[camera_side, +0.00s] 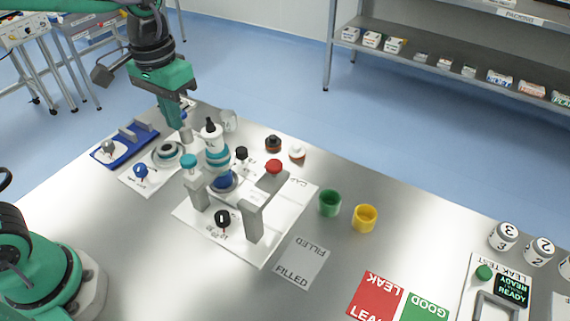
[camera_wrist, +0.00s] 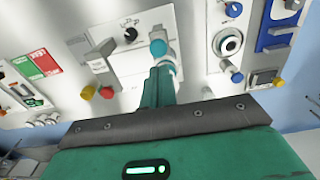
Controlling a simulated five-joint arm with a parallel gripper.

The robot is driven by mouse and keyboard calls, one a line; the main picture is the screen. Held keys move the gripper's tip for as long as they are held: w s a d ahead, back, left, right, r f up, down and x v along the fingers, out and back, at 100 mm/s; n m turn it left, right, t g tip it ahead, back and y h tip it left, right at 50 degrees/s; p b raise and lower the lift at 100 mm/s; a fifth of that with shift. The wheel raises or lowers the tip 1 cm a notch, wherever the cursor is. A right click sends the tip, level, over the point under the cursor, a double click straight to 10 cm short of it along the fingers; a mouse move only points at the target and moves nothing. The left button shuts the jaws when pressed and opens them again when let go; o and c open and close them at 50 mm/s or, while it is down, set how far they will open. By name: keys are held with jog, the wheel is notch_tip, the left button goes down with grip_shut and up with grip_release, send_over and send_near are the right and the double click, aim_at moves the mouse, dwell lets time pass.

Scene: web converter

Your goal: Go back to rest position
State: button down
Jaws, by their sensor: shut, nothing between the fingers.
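My gripper (camera_side: 175,122) is green and points down over the back left of the metal work table (camera_side: 120,255). Its fingers are together with nothing seen between them. In the side view its tips are up and left of a white bottle with a black top (camera_side: 211,135), apart from it in the picture. In the wrist view my shut gripper (camera_wrist: 158,78) covers part of the bench, and a teal knob (camera_wrist: 158,48) shows just beyond the tips. The exact height of the tips above the table is hard to tell.
A grey-posted station with a red button (camera_side: 273,166) stands mid-table. A blue tray (camera_side: 125,146) lies at left. A green cup (camera_side: 330,203) and a yellow cup (camera_side: 364,218) stand at right. A red card (camera_side: 376,296) lies in front. A shelf (camera_side: 440,62) is behind.

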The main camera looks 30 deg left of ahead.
jog(key=s+a+t, duration=0.5)
jog(key=s+a, duration=0.3)
jog(key=s, duration=0.1)
jog(key=shift+s+r, duration=0.15)
jog(key=shift+r, duration=0.25)
